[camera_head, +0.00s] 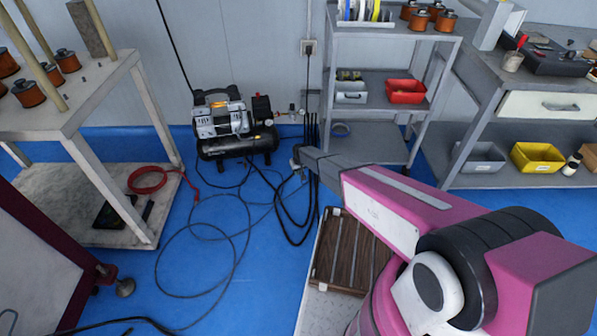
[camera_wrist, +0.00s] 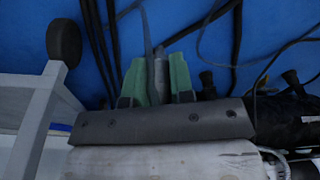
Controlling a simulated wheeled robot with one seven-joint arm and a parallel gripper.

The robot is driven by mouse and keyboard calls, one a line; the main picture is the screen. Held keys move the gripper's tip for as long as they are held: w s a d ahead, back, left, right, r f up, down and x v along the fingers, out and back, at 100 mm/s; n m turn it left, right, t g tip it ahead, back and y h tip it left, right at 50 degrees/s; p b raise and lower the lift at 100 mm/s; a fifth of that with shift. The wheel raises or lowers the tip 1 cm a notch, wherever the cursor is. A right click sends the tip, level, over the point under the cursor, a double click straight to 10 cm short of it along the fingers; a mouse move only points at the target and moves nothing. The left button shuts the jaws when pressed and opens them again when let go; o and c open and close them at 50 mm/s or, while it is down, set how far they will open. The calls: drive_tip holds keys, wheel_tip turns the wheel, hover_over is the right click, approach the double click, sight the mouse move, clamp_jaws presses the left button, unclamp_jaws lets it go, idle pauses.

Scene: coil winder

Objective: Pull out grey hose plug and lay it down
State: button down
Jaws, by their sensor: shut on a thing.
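My gripper (camera_wrist: 158,82) shows in the wrist view with two green fingers. They are shut on a slim grey plug (camera_wrist: 159,72) with a grey hose running up from it. Dark hoses (camera_wrist: 112,40) hang beside it against the blue floor. In the head view my arm reaches to the back wall, and its gripper end (camera_head: 299,158) is small and partly hidden beside the hanging black hoses (camera_head: 313,130). The air compressor (camera_head: 230,125) stands left of it. I cannot tell whether the plug is still seated in a socket.
A grey shelf cart (camera_head: 378,120) with a red bin (camera_head: 405,91) stands right of my gripper. A slatted brown crate (camera_head: 345,255) lies below my arm. Loose hoses (camera_head: 215,235) coil over the blue floor. A white table (camera_head: 70,125) with copper coils stands at left.

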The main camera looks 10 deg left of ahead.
drive_tip(key=shift+f, duration=4.75)
drive_tip(key=c, duration=0.9)
unclamp_jaws()
wheel_tip(320, 180, up, 11)
drive_tip(key=s+d, duration=0.1)
drive_tip(key=shift+s+f, duration=0.15)
drive_tip(key=shift+s, duration=0.1)
